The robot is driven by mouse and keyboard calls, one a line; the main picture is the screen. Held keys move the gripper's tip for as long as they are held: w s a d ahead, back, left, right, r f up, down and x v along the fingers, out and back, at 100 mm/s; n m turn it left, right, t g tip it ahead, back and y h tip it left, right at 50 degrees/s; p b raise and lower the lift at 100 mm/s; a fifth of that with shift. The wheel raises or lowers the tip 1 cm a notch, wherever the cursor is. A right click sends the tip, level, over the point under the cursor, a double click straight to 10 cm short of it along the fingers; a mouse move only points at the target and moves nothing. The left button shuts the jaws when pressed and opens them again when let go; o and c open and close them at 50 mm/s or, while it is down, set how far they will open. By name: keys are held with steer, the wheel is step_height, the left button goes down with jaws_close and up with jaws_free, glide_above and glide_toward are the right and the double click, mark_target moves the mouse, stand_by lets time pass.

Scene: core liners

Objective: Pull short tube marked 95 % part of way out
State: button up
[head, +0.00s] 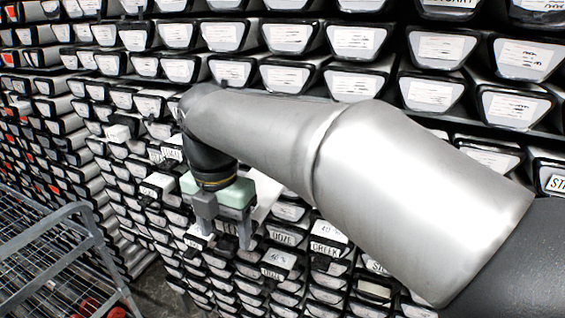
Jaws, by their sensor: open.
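My gripper (226,232) is in front of the rack of stacked core liners, pointing down toward the label faces. Its two grey fingers are apart, and I see nothing held between them. A liner with a partly covered dark-lettered label (229,227) shows between and behind the fingers. I cannot tell whether the fingers touch any liner. I cannot read a 95 % mark anywhere, so I cannot tell which tube is the short one so marked.
Another white-topped piece (330,229) sticks out farther right, above a label reading GREEN (325,248). More white pieces protrude at left, one of them here (118,132). A grey metal cart (60,250) stands at lower left. My arm hides much of the rack's middle.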

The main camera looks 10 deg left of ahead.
step_height(320, 180, up, 17)
steer(key=p, duration=0.2)
steer(key=d+f+m, duration=1.7)
steer(key=d+m, duration=0.1)
steer(key=s+d+f+m, duration=0.9)
steer(key=d+f+m, duration=0.2)
steer(key=f+m, duration=0.3)
steer(key=shift+s+d+t+b, duration=0.15)
steer(key=shift+s+t+b, duration=0.1)
steer(key=shift+t+b, duration=0.05)
steer(key=shift+f, duration=0.1)
